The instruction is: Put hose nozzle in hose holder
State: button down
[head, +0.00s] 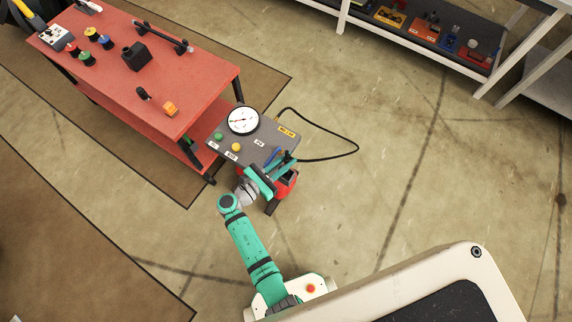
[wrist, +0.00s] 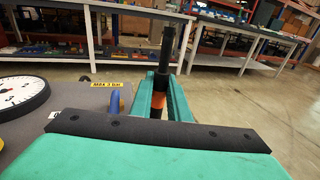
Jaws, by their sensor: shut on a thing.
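My gripper (head: 283,166) is over the right front edge of the grey panel of a small station. In the wrist view my gripper (wrist: 163,90) is shut on the hose nozzle (wrist: 167,48), a black upright tube with an orange-red part between the teal fingers. The nozzle is hard to make out in the head view. The blue hose holder (wrist: 116,102) stands on the panel just left of the fingers, apart from the nozzle. It also shows in the head view (head: 271,156), beside the gripper. The lower end of the nozzle is hidden by the gripper.
The grey panel (head: 222,143) carries a round gauge (head: 243,120), green and yellow buttons and labels. A black hose (head: 357,146) loops out to the right. A red table (head: 113,62) with several parts stands at left. Shelves (head: 420,45) stand behind; the floor at right is clear.

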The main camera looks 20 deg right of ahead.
notch_tip(320, 180, down, 4)
jog(key=shift+r, duration=0.2)
jog(key=shift+w, duration=0.1)
jog(key=shift+d+f, duration=0.1)
jog(key=shift+f, duration=0.5)
jog(key=c, duration=2)
grip_release()
